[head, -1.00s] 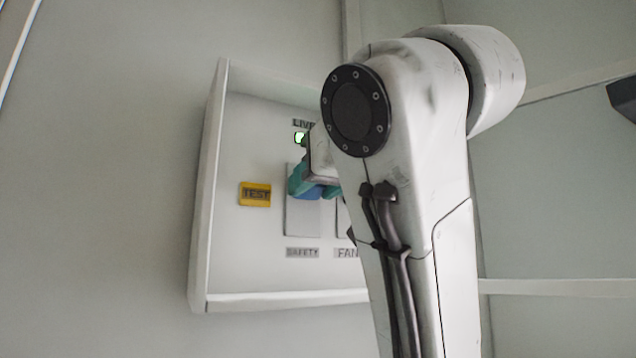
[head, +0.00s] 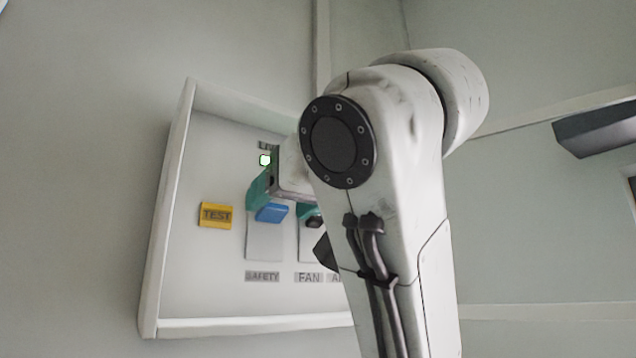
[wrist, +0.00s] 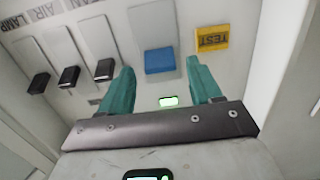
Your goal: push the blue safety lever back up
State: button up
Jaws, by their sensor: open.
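The blue safety lever (head: 271,213) stands at the upper end of its light plate on the wall panel, above the SAFETY label (head: 262,276). It also shows in the wrist view (wrist: 160,60), at the plate end nearer the green lamp. My gripper (wrist: 160,66) has two teal fingers spread wide, one on each side of the lever, with visible gaps and nothing held. In the head view my arm hides part of my gripper and the panel's right side.
A lit green lamp (head: 265,160) is above the lever. A yellow TEST button (head: 216,215) is to its left. Several black levers (wrist: 69,75) sit beside it, the nearest close to one finger. The panel has a raised frame (head: 165,205).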

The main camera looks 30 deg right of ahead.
jog(key=shift+s+f+b, duration=0.25)
jog(key=shift+s+b, duration=0.15)
jog(key=shift+s, duration=0.35)
jog(key=s+r+b, duration=0.1)
jog(key=s+b, duration=0.2)
jog(key=s, duration=0.5)
